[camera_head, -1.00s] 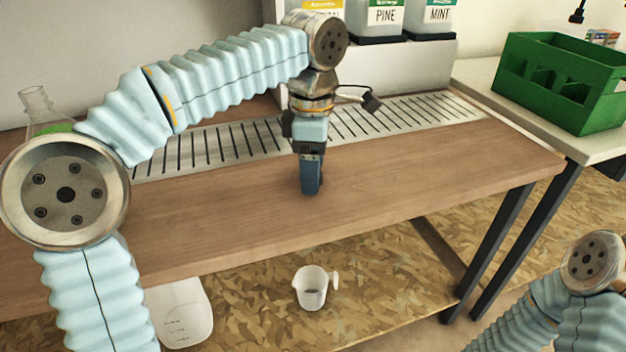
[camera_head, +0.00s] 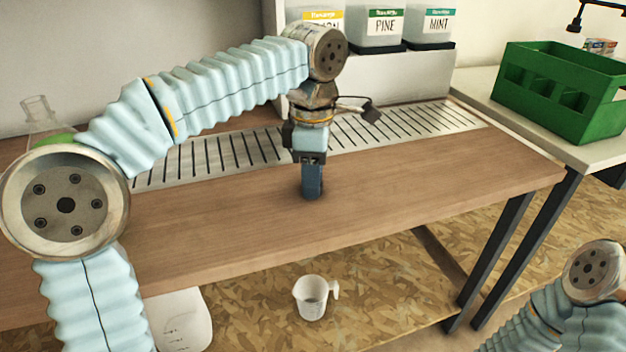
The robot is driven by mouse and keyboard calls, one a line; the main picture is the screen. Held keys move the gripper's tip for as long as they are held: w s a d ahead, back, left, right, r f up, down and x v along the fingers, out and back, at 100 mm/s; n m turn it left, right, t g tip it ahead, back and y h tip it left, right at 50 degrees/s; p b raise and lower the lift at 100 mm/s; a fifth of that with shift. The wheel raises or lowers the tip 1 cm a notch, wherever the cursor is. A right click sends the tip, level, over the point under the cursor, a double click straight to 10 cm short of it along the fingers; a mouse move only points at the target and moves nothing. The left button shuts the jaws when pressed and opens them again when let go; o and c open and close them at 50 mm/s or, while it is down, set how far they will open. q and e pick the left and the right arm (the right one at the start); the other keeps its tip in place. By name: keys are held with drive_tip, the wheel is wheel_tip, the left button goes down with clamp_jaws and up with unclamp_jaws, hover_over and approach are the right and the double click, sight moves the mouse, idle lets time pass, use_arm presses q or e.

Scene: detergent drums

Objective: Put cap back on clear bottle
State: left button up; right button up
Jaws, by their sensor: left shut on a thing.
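My left gripper (camera_head: 312,188) points straight down at the middle of the wooden bench, with its fingertips at or just above the bench top. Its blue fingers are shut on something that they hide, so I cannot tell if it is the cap. A clear glass vessel (camera_head: 38,108) with green liquid stands at the far left, partly behind my left arm. I cannot tell if it is the task's clear bottle, and no other clear bottle shows on the bench. My right gripper is out of view; only part of my right arm shows at the lower right.
The wooden bench (camera_head: 420,185) is clear right of the gripper. A slotted metal grate (camera_head: 425,122) runs along its back. Behind it stand labelled drums, PINE (camera_head: 383,25) and MINT (camera_head: 428,22) among them. A green crate (camera_head: 545,100) is on the right table. A white measuring jug (camera_head: 311,299) sits below.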

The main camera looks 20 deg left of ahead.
use_arm(q)
drive_tip(key=shift+r, duration=0.5)
wheel_tip(320, 180, up, 3)
drive_tip(key=shift+f+p, duration=0.2)
drive_tip(key=shift+p, duration=0.55)
drive_tip(key=s+r+p, duration=0.1)
drive_tip(key=s+r, duration=0.8)
drive_tip(key=s, duration=0.5)
drive_tip(key=shift+a+r, duration=0.2)
drive_tip(key=shift+a, duration=0.15)
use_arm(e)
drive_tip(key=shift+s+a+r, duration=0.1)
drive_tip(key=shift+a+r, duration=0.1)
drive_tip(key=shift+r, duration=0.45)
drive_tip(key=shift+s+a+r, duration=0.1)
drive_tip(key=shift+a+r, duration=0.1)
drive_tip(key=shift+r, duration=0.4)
